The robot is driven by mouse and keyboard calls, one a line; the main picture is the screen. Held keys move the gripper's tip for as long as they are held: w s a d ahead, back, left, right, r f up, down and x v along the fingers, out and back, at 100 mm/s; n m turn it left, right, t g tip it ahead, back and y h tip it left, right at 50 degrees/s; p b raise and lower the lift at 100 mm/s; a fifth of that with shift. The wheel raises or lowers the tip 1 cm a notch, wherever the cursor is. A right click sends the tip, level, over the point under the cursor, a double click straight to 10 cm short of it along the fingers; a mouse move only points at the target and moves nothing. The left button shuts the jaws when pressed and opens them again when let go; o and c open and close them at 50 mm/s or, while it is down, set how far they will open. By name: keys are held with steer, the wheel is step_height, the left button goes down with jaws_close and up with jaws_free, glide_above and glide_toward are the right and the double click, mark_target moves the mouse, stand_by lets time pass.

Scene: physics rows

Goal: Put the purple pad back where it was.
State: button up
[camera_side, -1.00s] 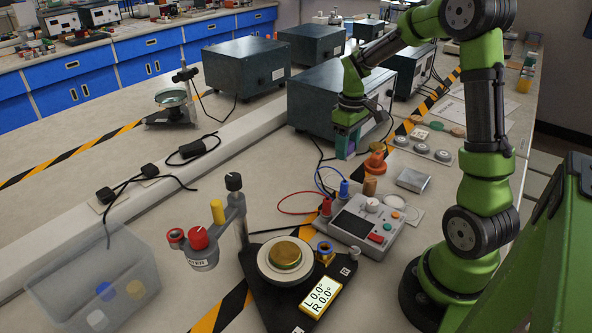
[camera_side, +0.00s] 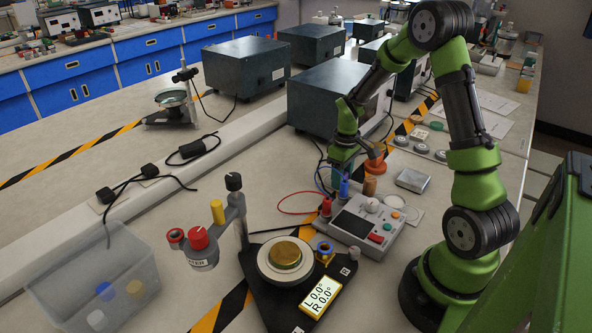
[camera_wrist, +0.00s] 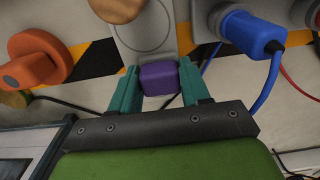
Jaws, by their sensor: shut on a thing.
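The purple pad (camera_wrist: 159,79) is a small rounded block between my gripper's two teal fingertips in the wrist view. My gripper (camera_wrist: 160,88) is shut on it. In the side view my gripper (camera_side: 342,174) points down behind the blue plug, low near the control box, and I cannot make out the pad there. In the wrist view a grey plate (camera_wrist: 140,48) with a round mark lies just beyond the pad. I cannot tell whether the pad touches it.
An orange knob (camera_side: 375,164) and a brown peg (camera_side: 370,186) stand right of my gripper. A blue plug (camera_side: 344,188) and red plug (camera_side: 325,206) with cables sit on the grey control box (camera_side: 384,243). A dark cabinet (camera_side: 330,95) stands behind.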

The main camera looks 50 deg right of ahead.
steer(key=shift+f, duration=0.15)
steer(key=o, duration=1.1)
step_height(320, 180, up, 12)
steer(key=s+a+r+m+t, duration=0.1)
steer(key=s+a+r+t, duration=0.1)
steer(key=a, duration=0.5)
steer(key=s+a+r+m+t+y, duration=0.1)
steer(key=s+a+r+t, duration=0.1)
steer(key=s+a+r, duration=0.3)
steer(key=s+a+r+m+t+y, duration=0.1)
steer(key=s+a+r+m+t, duration=0.1)
steer(key=a, duration=0.7)
steer(key=shift+s+a+r+t, duration=0.2)
steer(key=shift+s+r+t, duration=0.1)
steer(key=shift+s+r, duration=0.25)
steer(key=shift+s+a+r+t, duration=0.2)
steer(key=shift+s+r+t, duration=0.15)
steer(key=shift+r, duration=0.3)
